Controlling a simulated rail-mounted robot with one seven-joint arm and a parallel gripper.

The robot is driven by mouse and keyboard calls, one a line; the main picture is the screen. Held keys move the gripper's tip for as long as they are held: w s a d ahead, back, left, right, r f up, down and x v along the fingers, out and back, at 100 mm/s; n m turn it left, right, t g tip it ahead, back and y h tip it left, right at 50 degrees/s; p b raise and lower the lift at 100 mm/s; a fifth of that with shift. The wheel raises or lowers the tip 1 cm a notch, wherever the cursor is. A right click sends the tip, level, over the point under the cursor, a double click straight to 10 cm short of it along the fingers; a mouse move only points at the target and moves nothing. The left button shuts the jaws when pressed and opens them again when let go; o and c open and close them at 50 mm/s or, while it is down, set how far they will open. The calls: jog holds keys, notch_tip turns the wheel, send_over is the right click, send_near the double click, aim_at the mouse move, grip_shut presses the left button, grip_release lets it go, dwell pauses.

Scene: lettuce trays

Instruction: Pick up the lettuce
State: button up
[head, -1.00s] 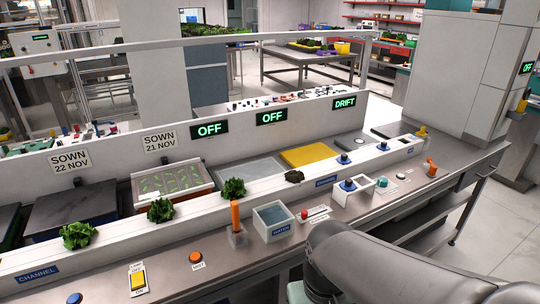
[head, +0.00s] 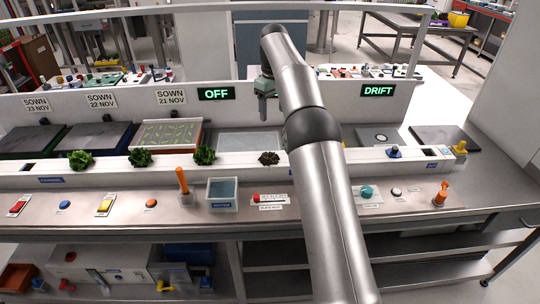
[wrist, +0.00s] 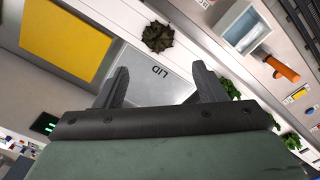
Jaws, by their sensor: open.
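Three green lettuces sit in a row on the white channel (head: 110,168), at the left (head: 81,160), middle (head: 140,157) and right (head: 204,155). A darker, brownish lettuce (head: 268,158) sits further right on the same channel, close to my arm. My gripper (head: 263,117) hangs open and empty above the bench, behind the channel. The dark lettuce (wrist: 158,37) lies beyond the fingertips there, and green ones (wrist: 253,113) show at the right.
A water box (head: 222,193) and an upright orange handle (head: 181,181) stand in front of the channel. Buttons and switches line the front shelf. A tray of seedlings (head: 170,148) and dark lidded trays (head: 95,140) lie behind. A yellow panel (wrist: 65,40) shows in the wrist view.

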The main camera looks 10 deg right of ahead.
jog(key=w, duration=0.2)
jog(key=b, duration=0.2)
send_over(271, 148)
jog(key=shift+n, duration=0.4)
jog(key=f, duration=1.2)
jog(key=shift+s+d+f, duration=0.1)
jog(key=shift+s, duration=0.1)
jog(key=shift+w+a+f+p, duration=0.1)
jog(key=shift+f+p, duration=0.35)
jog(key=shift+f, duration=1.1)
jog(key=shift+w+a+f+p, duration=0.1)
jog(key=shift+f+p, duration=0.35)
jog(key=shift+f, duration=1.1)
jog(key=c, duration=1.3)
